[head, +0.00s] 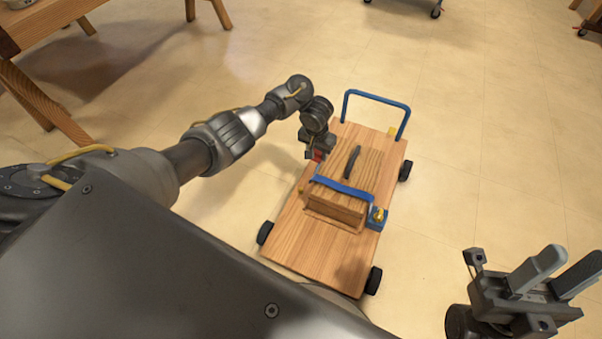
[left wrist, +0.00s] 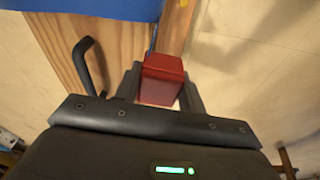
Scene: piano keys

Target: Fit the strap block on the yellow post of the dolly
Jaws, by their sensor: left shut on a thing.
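My left gripper (head: 316,152) is shut on a red block, which I take as the strap block (left wrist: 162,78); a little of its red shows in the head view (head: 319,155). It is over the left edge of the wooden dolly (head: 318,247), beside the box. A blue strap (head: 343,187) crosses the wooden box (head: 336,209); whether it joins the red block is unclear. A small yellow post (head: 301,189) seems to stand at the dolly's left edge, near the strap's left end. My right gripper (head: 558,272) is open and empty at the lower right, away from the dolly.
A blue block with a yellow top (head: 378,216) sits at the strap's right end. The dolly has a blue push handle (head: 378,101) and black wheels (head: 373,281). The box has a dark handle (head: 352,159). Wooden furniture (head: 60,25) stands upper left. The floor right of the dolly is clear.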

